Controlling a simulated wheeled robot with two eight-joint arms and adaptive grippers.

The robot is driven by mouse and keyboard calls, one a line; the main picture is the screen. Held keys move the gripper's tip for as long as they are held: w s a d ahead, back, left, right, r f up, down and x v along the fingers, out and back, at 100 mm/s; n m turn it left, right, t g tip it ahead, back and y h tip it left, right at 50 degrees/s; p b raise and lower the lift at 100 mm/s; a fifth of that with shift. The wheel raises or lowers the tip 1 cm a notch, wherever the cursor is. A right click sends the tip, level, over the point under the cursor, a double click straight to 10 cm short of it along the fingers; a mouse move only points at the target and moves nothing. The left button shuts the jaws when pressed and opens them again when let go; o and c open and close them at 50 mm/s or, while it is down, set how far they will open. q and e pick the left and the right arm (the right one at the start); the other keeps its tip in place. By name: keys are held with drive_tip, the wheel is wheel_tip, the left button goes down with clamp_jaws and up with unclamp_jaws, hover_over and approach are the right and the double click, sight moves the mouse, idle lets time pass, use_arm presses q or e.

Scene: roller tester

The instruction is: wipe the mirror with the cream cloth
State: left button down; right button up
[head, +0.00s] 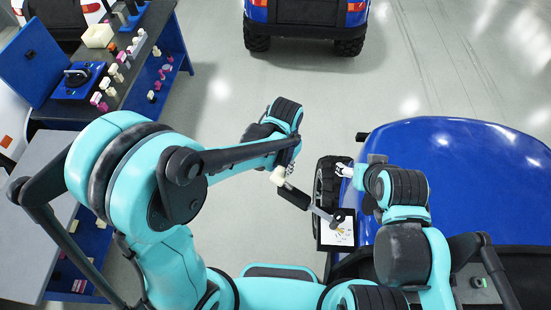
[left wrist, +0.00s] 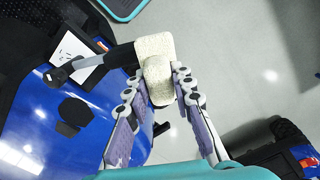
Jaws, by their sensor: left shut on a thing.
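My left gripper (head: 286,166) is shut on the cream cloth (head: 278,176), which also shows between its fingertips in the left wrist view (left wrist: 157,70). A grey stalk (head: 320,211) rises from a black joint by the blue vehicle. What looks like the mirror (left wrist: 124,55), dark-backed, is at the stalk's end, right beside the cloth.
The blue vehicle (head: 450,165) fills the right, with a black tyre (head: 325,190) and a white-faced, black-framed panel (head: 337,231) near the stalk. A blue and black workbench (head: 140,70) with small parts stands at left. Another vehicle (head: 305,18) stands behind. Floor between is clear.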

use_arm(q)
drive_tip(key=shift+s+f+b, duration=0.1)
drive_tip(key=shift+f+b, duration=0.2)
drive_tip(key=shift+f, duration=0.1)
drive_tip(key=shift+f+b, duration=0.45)
drive_tip(key=shift+f, duration=0.25)
drive_tip(key=f+b, duration=0.2)
drive_tip(key=f, duration=0.1)
drive_tip(key=f+b, duration=0.1)
drive_tip(key=shift+s+d+f, duration=0.15)
drive_tip(key=shift+d, duration=0.2)
drive_tip(key=shift+s+d, duration=0.35)
drive_tip(key=shift+d, duration=0.2)
drive_tip(key=shift+s+d, duration=0.3)
drive_tip(key=shift+d, duration=0.2)
drive_tip(key=shift+f+b, duration=0.25)
drive_tip(key=shift+b, duration=0.25)
